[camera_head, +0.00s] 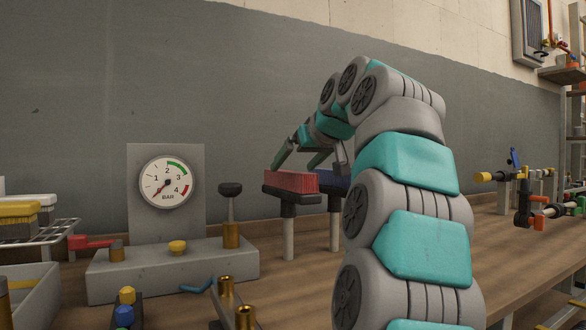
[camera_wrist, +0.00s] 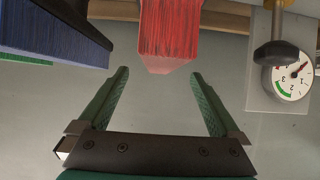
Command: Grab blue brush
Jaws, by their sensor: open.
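The blue brush (camera_head: 333,180) stands on a post just right of a red brush, partly hidden behind my arm in the head view. In the wrist view the blue brush (camera_wrist: 50,38) fills the upper left, with dark blue bristles and a dark edge, outside my left-hand finger. My gripper (camera_head: 300,159) is open and empty, its green fingers close to the brushes. In the wrist view my gripper (camera_wrist: 160,74) has the red brush (camera_wrist: 168,35) beyond and between its fingertips. I cannot tell whether a finger touches a brush.
The red brush (camera_head: 291,181) sits on its own post beside the blue one. A pressure gauge (camera_head: 167,183) on a grey stand is to the left. A black-topped brass post (camera_head: 231,215) stands between. A green strip (camera_wrist: 25,59) shows beyond the blue brush.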

